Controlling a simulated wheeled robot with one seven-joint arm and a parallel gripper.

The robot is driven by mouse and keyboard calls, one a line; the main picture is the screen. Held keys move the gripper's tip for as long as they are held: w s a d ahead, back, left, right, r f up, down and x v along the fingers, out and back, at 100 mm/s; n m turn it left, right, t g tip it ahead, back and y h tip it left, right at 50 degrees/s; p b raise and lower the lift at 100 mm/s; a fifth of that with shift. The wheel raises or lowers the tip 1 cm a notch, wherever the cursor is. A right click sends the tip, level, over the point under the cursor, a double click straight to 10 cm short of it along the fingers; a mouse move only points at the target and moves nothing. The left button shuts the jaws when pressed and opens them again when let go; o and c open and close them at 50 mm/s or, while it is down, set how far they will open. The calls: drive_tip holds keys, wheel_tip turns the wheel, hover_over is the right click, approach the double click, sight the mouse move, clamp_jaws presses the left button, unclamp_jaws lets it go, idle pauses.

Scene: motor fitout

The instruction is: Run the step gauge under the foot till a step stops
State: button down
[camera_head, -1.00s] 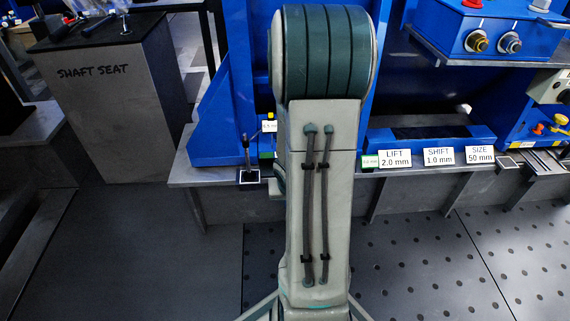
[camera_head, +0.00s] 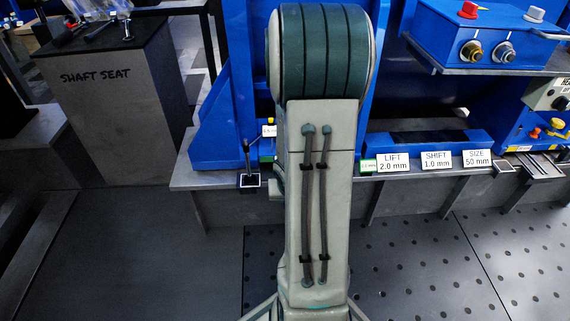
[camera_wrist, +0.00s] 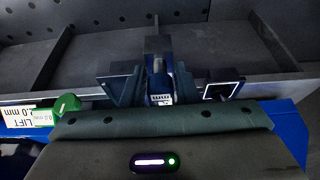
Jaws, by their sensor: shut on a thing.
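My gripper (camera_wrist: 158,92) is in the wrist view, with its two dark fingers closed on a narrow grey piece (camera_wrist: 158,67). It bears a small white label marked in mm and appears to be the step gauge; its steps cannot be made out. A dark upright block stands just beyond it. In the head view my arm hides the gripper and the gauge. The blue machine frame (camera_head: 212,128) stands on a grey bench behind my arm. I cannot make out the foot or whether the gauge touches it.
A LIFT 2.0 mm sign (camera_head: 393,162) stands on the bench, beside SHIFT (camera_head: 436,160) and SIZE (camera_head: 477,158) signs. A green knob (camera_wrist: 66,104) is left of my gripper in the wrist view. A black lever (camera_head: 249,165) stands left of my arm. The SHAFT SEAT stand (camera_head: 125,125) is further left.

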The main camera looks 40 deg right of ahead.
drive_tip(key=shift+r+p, duration=1.2)
drive_tip(key=shift+r, duration=0.25)
